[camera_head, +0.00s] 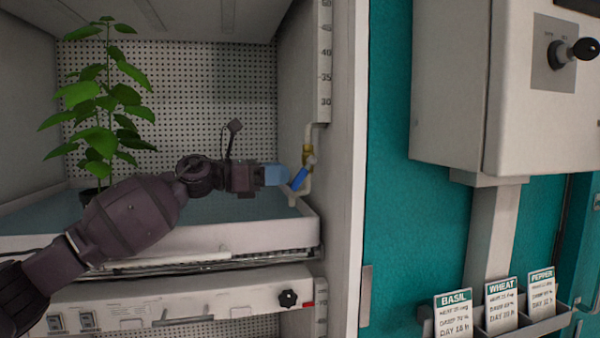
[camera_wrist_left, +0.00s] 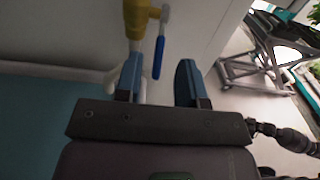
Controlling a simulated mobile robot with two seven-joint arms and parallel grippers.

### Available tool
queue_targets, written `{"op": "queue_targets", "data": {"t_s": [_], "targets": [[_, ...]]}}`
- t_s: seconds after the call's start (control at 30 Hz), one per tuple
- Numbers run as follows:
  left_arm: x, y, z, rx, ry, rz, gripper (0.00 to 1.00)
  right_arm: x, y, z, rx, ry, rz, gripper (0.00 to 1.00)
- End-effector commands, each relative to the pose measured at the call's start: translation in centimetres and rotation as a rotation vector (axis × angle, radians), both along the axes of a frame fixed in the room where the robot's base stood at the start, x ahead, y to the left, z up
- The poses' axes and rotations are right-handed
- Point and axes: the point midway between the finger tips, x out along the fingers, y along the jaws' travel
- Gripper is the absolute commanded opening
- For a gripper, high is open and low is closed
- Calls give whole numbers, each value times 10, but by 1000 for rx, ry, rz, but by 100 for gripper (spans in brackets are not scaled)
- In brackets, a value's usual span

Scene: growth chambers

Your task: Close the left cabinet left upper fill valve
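The fill valve (camera_head: 308,155) has a brass body on a white pipe at the right inner wall of the upper chamber. Its blue lever (camera_head: 299,179) slants down and left in the head view. In the left wrist view the brass body (camera_wrist_left: 137,18) is at the top and the blue lever (camera_wrist_left: 158,57) hangs roughly along the pipe. My left gripper (camera_head: 283,176) is at the lever; in the left wrist view its blue fingers (camera_wrist_left: 158,82) are apart, with the lever's end between them. Contact with a finger cannot be told. My right gripper is not identifiable in either view.
A white-rimmed tray (camera_head: 240,238) lies below my left arm, with a potted plant (camera_head: 100,110) at left. The cabinet's right frame (camera_head: 345,150) stands close beside the valve. A black knob (camera_head: 288,298) is on the lower panel. A control box (camera_head: 500,90) hangs further right.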

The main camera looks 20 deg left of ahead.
Motion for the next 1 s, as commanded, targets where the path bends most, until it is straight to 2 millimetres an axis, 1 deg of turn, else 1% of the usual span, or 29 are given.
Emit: {"op": "queue_targets", "data": {"t_s": [0.03, 0.1, 0.3, 0.47, 0.73, 0.77, 0.9, 0.97, 1.0], "targets": [[5, -8, 1, -2, -2, -3, 36, -1, 0, -1, 0, 3, 0, 43], [11, -17, 1, -1, -2, -1, 36, -2, -1, -3, -1, 8, -1, 43], [24, -35, 1, -1, 0, -1, 36, -10, -2, -6, -1, 23, -5, 43], [28, -41, 0, 0, 0, 1, 36, -13, -3, -7, -2, 27, -7, 43], [28, -41, 0, -1, 1, 1, 36, -9, -3, -4, -5, 19, -2, 43], [28, -41, 0, -1, 1, 1, 33, -9, -3, -4, -6, 18, -2, 43], [28, -41, 0, -1, 1, 0, 12, -7, -3, -3, -6, 14, 0, 43], [28, -41, 0, -1, 1, 1, 2, -6, -3, -3, -7, 13, 1, 43], [28, -41, 0, -1, 1, 1, 0, -6, -3, -2, -6, 12, 2, 43]]}}
